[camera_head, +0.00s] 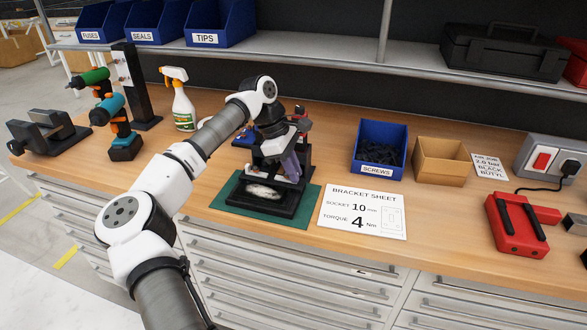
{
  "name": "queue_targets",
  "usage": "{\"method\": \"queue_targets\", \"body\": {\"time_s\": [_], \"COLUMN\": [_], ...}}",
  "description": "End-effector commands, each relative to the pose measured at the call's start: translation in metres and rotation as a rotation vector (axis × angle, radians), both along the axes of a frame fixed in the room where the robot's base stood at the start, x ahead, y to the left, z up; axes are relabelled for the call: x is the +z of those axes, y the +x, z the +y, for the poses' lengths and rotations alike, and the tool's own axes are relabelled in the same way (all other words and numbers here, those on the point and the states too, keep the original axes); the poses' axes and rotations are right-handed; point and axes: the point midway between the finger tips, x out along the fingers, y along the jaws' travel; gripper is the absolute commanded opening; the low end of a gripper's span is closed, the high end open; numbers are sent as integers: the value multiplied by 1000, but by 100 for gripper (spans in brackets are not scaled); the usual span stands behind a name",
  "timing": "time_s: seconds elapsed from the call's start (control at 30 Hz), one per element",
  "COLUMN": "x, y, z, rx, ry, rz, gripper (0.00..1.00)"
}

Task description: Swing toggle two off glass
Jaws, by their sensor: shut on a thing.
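A black fixture (243,210) stands on a green mat (222,201) at the middle of the bench. A pale patch (263,191), perhaps glass, lies low in its base. My gripper (279,158) points down over the fixture, among its dark upright parts. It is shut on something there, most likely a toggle. The jaws and what they hold are too small and dark to make out. I cannot tell the toggles apart or see which one touches the glass.
A bracket sheet (362,212) lies right of the mat. A blue screws bin (381,142) and a cardboard box (441,160) stand behind it. A spray bottle (181,103) and power drills (123,135) stand left. A red case (515,228) lies right.

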Motion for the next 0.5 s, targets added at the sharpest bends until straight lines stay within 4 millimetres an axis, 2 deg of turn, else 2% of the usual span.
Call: {"method": "queue_targets", "body": {"time_s": [0.4, 0.43, 0.5], "x": [1, 1, 1], "y": [0, 0, 0], "z": [0, 0, 0], "rx": [-7, -7, -7], "ry": [0, 0, 0], "rz": [-2, -2, -2], "gripper": [0, 17, 26]}}
